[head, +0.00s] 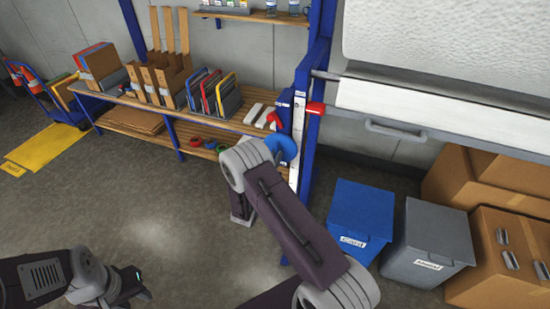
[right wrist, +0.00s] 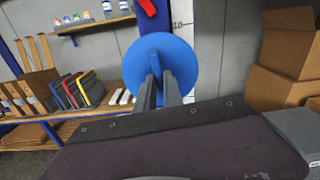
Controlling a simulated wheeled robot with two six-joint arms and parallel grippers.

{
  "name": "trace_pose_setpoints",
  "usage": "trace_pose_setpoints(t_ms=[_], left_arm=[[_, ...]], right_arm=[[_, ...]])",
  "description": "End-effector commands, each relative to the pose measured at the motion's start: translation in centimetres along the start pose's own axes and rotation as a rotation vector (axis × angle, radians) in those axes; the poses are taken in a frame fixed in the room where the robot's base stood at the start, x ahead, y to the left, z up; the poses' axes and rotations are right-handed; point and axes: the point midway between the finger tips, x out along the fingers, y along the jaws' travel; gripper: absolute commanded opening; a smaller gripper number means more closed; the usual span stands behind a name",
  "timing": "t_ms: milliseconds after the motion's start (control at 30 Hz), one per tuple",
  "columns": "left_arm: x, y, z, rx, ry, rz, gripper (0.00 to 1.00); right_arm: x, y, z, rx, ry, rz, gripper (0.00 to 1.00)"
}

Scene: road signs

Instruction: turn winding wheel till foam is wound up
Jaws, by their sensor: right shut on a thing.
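The blue winding wheel (head: 288,147) is on the blue upright post, partly hidden by my right arm in the head view. In the right wrist view the wheel (right wrist: 178,58) is face-on, and my right gripper (right wrist: 158,72) is shut on its raised middle part. The foam looks to be the large white rough-surfaced piece (head: 450,35) at the upper right, cut off by the picture edge. A white panel (head: 440,102) with a grey handle bar lies below it. My left gripper (head: 138,282) hangs low over the floor, away from the wheel; its fingers are too small to judge.
A blue bin (head: 360,212), a grey bin (head: 435,235) and cardboard boxes (head: 505,245) stand at the right. A wooden shelf (head: 210,115) with folders runs along the wall. A yellow mat (head: 50,148) lies at the left. The middle floor is clear.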

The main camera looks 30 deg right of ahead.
Motion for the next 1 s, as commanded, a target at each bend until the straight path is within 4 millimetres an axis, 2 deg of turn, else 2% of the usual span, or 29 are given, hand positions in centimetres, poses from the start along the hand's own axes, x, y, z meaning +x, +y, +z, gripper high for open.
trace_pose_setpoints(t_ms=[67,100,133,167,500,567,800,1000], left_arm=[[0.0,0.0,0.0,0.0,0.0,0.0,0.36],[0.0,0.0,0.0,0.0,0.0,0.0,0.36],[0.0,0.0,0.0,0.0,0.0,0.0,0.36],[0.0,0.0,0.0,0.0,0.0,0.0,0.36],[0.2,0.0,0.0,0.0,0.0,0.0,0.36],[0.6,0.0,0.1,0.0,0.0,0.0,0.36],[2.0,0.0,0.2,0.0,0.0,0.0,0.36],[2.4,-0.1,0.2,0.0,0.0,0.0,0.36]], right_arm=[[0.0,0.0,-0.1,-0.001,0.003,0.0,0.0],[0.0,0.0,-0.1,-0.001,0.003,0.0,0.23],[0.0,0.0,-0.1,-0.001,0.002,0.0,0.31],[0.0,0.0,-0.1,-0.001,0.002,0.0,0.34],[-0.5,0.1,-0.1,-0.002,0.001,0.002,0.34],[-1.5,0.2,-0.2,-0.002,0.001,0.004,0.34],[-6.8,0.2,-0.3,-0.002,0.0,0.006,0.34],[-9.0,0.0,-0.1,-0.002,0.001,0.001,0.34]])
